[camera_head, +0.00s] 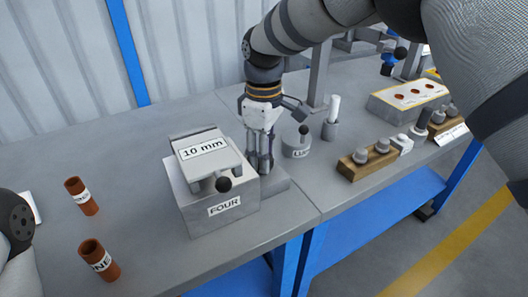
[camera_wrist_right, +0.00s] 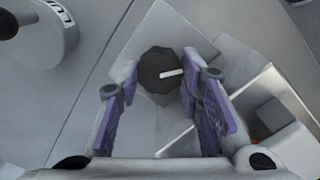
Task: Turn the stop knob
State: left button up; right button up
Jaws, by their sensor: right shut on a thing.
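The stop knob (camera_wrist_right: 158,72) shows in the right wrist view as a dark, many-sided knob with a white pointer line. It sits between the purple-padded fingers of my right gripper (camera_wrist_right: 165,85), which is shut on it. In the head view my right gripper (camera_head: 262,160) points down beside the grey box marked "FOUR" (camera_head: 226,215), over a low grey base (camera_head: 277,183) at its right side. The knob is hidden by the fingers there. Only part of my left arm shows at the left edge; its gripper is out of view.
A lid marked "10 mm" (camera_head: 203,150) with a black ball tops the box. Two brown cylinders (camera_head: 82,195) (camera_head: 98,259) stand left. A round grey pot (camera_head: 296,147) with a black-topped lever, a white-topped cup (camera_head: 331,127) and a wooden block (camera_head: 367,162) stand right.

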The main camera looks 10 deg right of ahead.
jog(key=m, duration=0.4)
jog(key=shift+r+p, duration=0.1)
jog(key=shift+p, duration=0.2)
pick_arm(q)
jog(key=shift+w+r+t, duration=0.3)
jog(key=shift+w+r, duration=0.3)
pick_arm(e)
jog(key=m, duration=0.4)
jog(key=shift+m, duration=0.6)
jog(key=o, duration=0.9)
jog(key=shift+c, duration=0.2)
notch_tip(320, 180, up, 12)
